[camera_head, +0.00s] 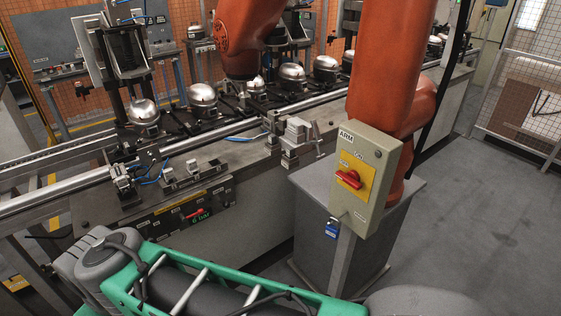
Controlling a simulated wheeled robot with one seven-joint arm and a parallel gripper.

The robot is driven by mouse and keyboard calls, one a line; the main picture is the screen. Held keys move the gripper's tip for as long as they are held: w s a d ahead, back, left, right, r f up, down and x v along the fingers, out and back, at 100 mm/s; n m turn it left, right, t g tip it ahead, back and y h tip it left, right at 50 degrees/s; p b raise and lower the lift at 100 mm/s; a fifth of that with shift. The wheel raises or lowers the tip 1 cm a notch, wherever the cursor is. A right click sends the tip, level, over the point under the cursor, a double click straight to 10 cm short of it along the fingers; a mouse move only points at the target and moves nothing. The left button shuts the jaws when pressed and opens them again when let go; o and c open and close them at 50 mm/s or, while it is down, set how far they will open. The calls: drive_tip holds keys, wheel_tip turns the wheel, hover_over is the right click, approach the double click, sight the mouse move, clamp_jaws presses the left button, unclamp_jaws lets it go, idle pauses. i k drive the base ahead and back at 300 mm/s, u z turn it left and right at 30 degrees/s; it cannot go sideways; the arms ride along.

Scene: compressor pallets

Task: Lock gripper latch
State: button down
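No part that I can clearly tell is a gripper latch shows in the head view. A beige box labelled ARM (376,150) stands on a post, with a red rotary switch (349,179) on a yellow plate. A blue padlock (332,228) hangs below the box's left side. My gripper is not in view.
Several silver domed compressors (202,94) stand in a row on the line behind a metal rail (225,133). A grey pedestal (318,215) stands under the orange arm. Mesh fencing (525,100) closes the right side. Grey floor (470,230) is open at the right.

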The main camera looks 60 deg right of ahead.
sight(318, 139)
drive_tip(key=z, duration=0.45)
drive_tip(key=i, duration=1.1)
drive_tip(key=z, duration=0.75)
